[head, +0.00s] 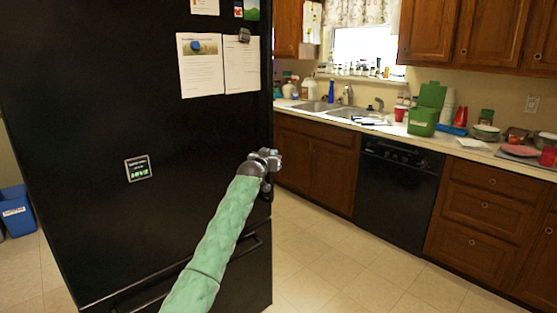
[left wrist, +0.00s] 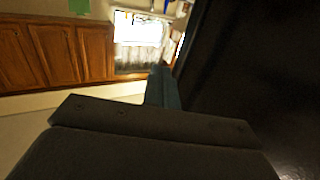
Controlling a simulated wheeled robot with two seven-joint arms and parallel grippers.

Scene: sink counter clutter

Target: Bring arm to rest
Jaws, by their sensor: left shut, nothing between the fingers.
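My left arm, in a green sleeve, reaches up from the bottom middle of the head view. My left gripper (head: 268,159) is at its end, in front of the right edge of the black fridge (head: 95,110). It is shut and holds nothing. In the left wrist view the gripper (left wrist: 162,80) shows as a dark body with narrow bluish fingers together, and the dark fridge side fills the right. Whether the gripper touches the fridge cannot be told. My right gripper is in neither view.
A counter (head: 460,150) with a sink (head: 345,110), a green box (head: 426,110) and clutter runs along the back right. Below it are a black dishwasher (head: 397,183) and wooden cabinets (head: 487,215). The tiled floor (head: 350,265) is clear. A blue bin (head: 16,210) stands far left.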

